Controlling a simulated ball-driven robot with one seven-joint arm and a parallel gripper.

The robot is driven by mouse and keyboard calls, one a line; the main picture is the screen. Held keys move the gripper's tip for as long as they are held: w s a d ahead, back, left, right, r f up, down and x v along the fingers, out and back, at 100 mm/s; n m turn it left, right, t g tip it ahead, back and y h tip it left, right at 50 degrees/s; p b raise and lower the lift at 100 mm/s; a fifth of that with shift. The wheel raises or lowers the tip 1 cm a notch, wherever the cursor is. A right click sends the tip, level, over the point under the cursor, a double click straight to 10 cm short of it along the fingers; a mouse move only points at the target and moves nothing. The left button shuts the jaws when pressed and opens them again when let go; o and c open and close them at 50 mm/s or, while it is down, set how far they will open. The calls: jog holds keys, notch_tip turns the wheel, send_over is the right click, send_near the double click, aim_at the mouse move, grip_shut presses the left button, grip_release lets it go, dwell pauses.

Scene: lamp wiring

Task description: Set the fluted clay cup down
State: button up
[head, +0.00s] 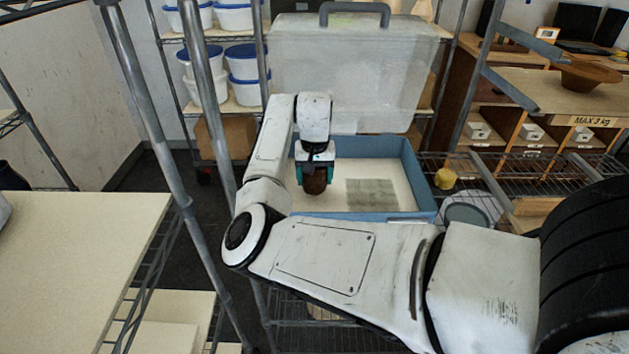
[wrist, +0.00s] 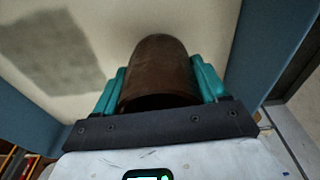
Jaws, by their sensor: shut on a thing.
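The fluted clay cup (head: 315,184) is dark brown and hangs below my gripper (head: 314,172), inside the outline of a blue-walled tray (head: 414,172) with a pale floor. In the wrist view the cup (wrist: 158,72) sits between the two teal fingers of my gripper (wrist: 160,82), which are shut on its sides. The far end of the cup is against the pale floor in the picture; I cannot tell whether it touches. A grey square patch (head: 372,193) lies on the tray floor to the right of the cup, and shows at upper left in the wrist view (wrist: 55,55).
A large translucent lidded bin (head: 350,75) stands behind the tray. Blue-lidded tubs (head: 243,75) fill a rack at back left. A metal rack post (head: 160,125) rises left of my arm. A yellow object (head: 445,178) sits right of the tray. A pale tabletop (head: 75,250) is clear at left.

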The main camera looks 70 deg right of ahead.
jog(key=shift+f, duration=1)
jog(key=o, duration=1.3)
jog(key=shift+f, duration=0.1)
notch_tip(320, 180, up, 12)
jog(key=a, duration=0.1)
jog(key=shift+s+a+b, duration=0.2)
jog(key=shift+s+b, duration=0.15)
jog(key=shift+b, duration=0.1)
